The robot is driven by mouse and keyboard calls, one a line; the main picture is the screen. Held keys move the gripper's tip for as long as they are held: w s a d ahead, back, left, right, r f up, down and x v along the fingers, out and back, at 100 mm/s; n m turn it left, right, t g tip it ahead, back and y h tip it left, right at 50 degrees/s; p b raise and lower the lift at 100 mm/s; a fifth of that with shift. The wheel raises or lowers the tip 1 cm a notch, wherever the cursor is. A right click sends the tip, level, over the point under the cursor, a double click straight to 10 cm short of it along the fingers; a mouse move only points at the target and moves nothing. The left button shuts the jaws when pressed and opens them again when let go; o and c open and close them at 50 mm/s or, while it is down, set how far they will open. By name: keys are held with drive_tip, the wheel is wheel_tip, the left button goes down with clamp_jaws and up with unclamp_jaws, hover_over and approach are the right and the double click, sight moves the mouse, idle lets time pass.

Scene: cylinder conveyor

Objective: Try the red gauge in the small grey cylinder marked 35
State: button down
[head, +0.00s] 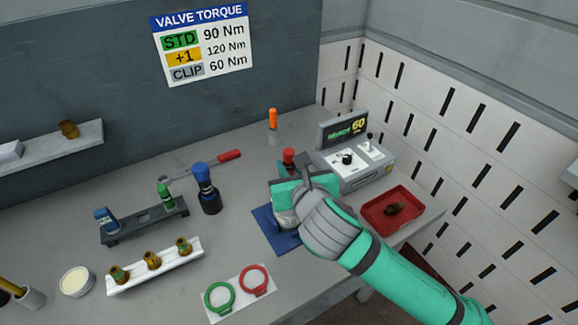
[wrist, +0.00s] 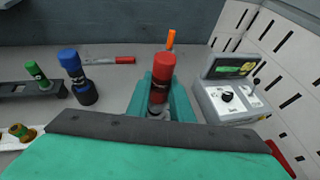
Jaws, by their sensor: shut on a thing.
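My gripper (head: 290,188) is over the blue mat (head: 264,218) on the workbench. In the wrist view its teal fingers (wrist: 160,98) stand on both sides of the red gauge (wrist: 162,70) and are shut on it. The red gauge is upright, and its red top (head: 288,156) shows above my gripper in the head view. A small grey surface shows under my gripper on the mat, mostly hidden. I cannot tell whether it is the grey cylinder, read a 35, or see whether the gauge's lower end is inside anything.
A dark rack (head: 140,228) holds blue and green gauges. A blue-topped dark piece (head: 207,190) stands beside it. A white tray (head: 190,266) holds brassy fittings. The control box (head: 362,170) and red tray (head: 415,214) are at right. Green and red rings (head: 253,281) lie in front.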

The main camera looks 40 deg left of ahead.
sight(291, 154)
drive_tip(key=shift+f, duration=1.4)
drive_tip(key=shift+r, duration=0.1)
idle(0.9)
drive_tip(key=shift+r, duration=3.6)
drive_tip(key=shift+w, duration=0.1)
